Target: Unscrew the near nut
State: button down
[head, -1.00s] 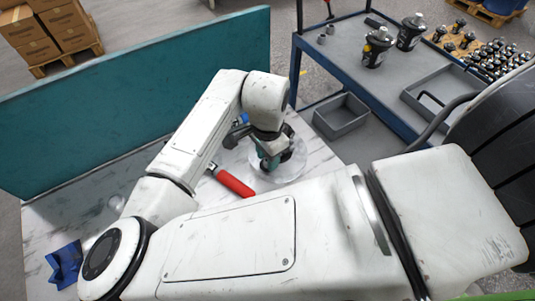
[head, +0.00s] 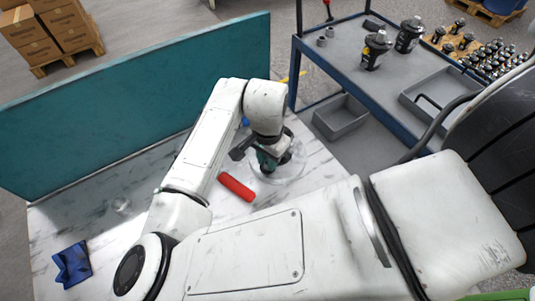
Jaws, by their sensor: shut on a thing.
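My gripper (head: 268,147) is at the end of the white arm, low over the marble-patterned table. Its fingers are mostly hidden by the wrist. It is shut on a teal and dark object (head: 266,160), which looks like a power tool, though its shape is partly covered. A dark part of it sticks out to the left. Below it is a pale, round, see-through dish or disc (head: 290,174) on the table. The near nut and the motor cannot be made out here. A red handle or grip (head: 237,187) lies on the table just left of the disc.
A teal panel (head: 130,115) stands along the table's far edge. A blue crumpled or angular item (head: 72,265) lies at the table's lower left. A blue-framed cart (head: 350,55) with black units (head: 376,50) and a grey bin (head: 341,117) stands at the right.

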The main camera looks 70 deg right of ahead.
jog(key=shift+n+p, duration=0.5)
jog(key=shift+n, duration=0.7)
jog(key=shift+r, duration=0.1)
jog(key=n+p, duration=0.2)
jog(key=shift+r+n, duration=0.1)
jog(key=shift+n, duration=0.2)
jog(key=shift+n+p, duration=0.4)
jog(key=shift+n, duration=0.6)
jog(key=c, duration=1.2)
grip_release()
